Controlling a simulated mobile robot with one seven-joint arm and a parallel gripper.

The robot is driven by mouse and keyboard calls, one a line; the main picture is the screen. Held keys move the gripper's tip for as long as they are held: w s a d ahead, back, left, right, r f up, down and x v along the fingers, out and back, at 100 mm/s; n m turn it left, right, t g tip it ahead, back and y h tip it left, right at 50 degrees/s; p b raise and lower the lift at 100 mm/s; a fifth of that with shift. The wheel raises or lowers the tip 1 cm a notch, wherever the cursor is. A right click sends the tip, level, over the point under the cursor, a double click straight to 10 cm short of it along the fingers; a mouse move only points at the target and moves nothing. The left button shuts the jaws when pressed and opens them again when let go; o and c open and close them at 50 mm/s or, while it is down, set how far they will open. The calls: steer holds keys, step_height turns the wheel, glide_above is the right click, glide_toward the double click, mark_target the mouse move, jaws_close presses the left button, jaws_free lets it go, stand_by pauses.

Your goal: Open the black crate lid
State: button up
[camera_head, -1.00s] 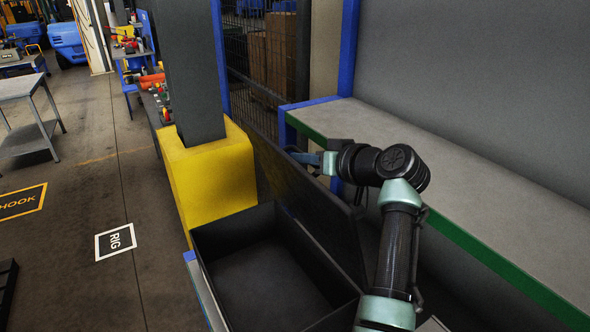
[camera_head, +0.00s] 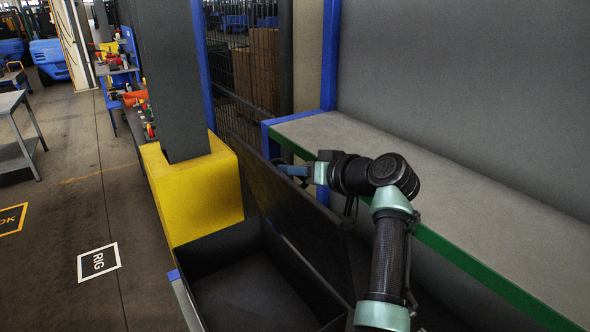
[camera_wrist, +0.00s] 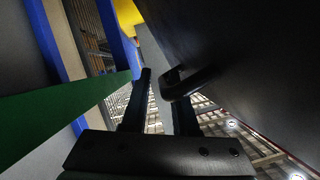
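The black crate (camera_head: 187,258) stands low at the bottom of the head view, and its dark inside is visible. Its black lid (camera_head: 300,215) stands up steeply along the crate's right side. My gripper (camera_head: 279,164) is at the lid's upper edge, on the side away from the crate's opening; its fingertips are partly hidden there. In the wrist view the lid (camera_wrist: 255,65) is a dark panel at the right with a black handle (camera_wrist: 190,83).
A yellow post base (camera_head: 195,195) with a dark column stands just behind the crate. A grey bench (camera_head: 430,200) with a green front edge runs along the right, close to my arm. A mesh fence (camera_head: 235,80) stands behind.

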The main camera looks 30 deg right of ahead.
steer(key=b+v, duration=0.5)
steer(key=v, duration=0.8)
